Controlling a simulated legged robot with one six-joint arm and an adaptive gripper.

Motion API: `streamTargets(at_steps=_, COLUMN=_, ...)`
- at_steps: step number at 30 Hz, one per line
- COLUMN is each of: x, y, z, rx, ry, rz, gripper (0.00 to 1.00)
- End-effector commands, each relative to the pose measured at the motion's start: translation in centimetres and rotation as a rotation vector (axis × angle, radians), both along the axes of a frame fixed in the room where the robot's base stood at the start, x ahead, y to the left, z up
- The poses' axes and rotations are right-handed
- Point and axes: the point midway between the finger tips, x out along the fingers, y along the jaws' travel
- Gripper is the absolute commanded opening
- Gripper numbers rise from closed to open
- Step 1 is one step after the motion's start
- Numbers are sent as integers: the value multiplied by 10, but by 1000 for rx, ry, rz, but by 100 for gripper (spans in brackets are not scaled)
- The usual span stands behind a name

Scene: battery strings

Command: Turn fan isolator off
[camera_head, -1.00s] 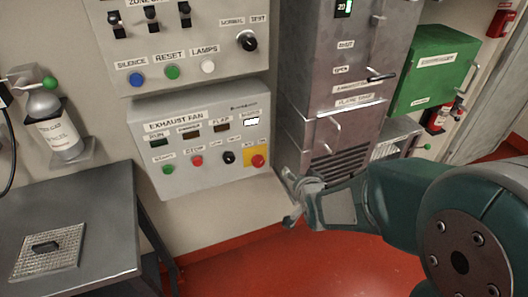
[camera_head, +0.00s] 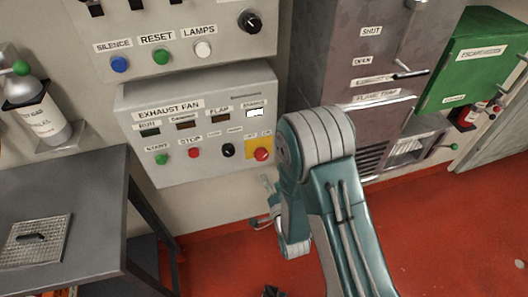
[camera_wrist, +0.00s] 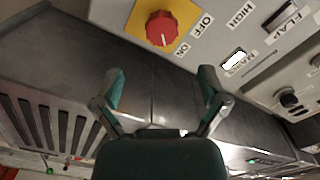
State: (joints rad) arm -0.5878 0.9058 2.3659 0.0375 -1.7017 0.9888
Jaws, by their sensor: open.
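The fan isolator is a red round knob (camera_head: 262,154) on a yellow plate (camera_head: 251,148) at the lower right of the exhaust fan panel (camera_head: 205,168). In the wrist view the red knob (camera_wrist: 161,28) is near the top, with OFF and ON labels to its right. A white mark shows on its lower part; I cannot tell its setting surely. My gripper (camera_wrist: 162,88) is open and empty, its two fingers spread below the knob in the picture and apart from it.
A grey metal cabinet (camera_head: 335,60) stands to the right, with a green box (camera_head: 475,60) beyond. A dark table (camera_head: 75,200) is at left. The red floor is open.

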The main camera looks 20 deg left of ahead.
Motion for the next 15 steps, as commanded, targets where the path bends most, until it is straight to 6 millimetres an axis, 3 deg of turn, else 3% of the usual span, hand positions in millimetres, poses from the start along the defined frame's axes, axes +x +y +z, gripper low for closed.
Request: streamTargets(at_steps=15, x=75, y=45, z=1, rx=1, ry=-3, rz=-1, gripper=93)
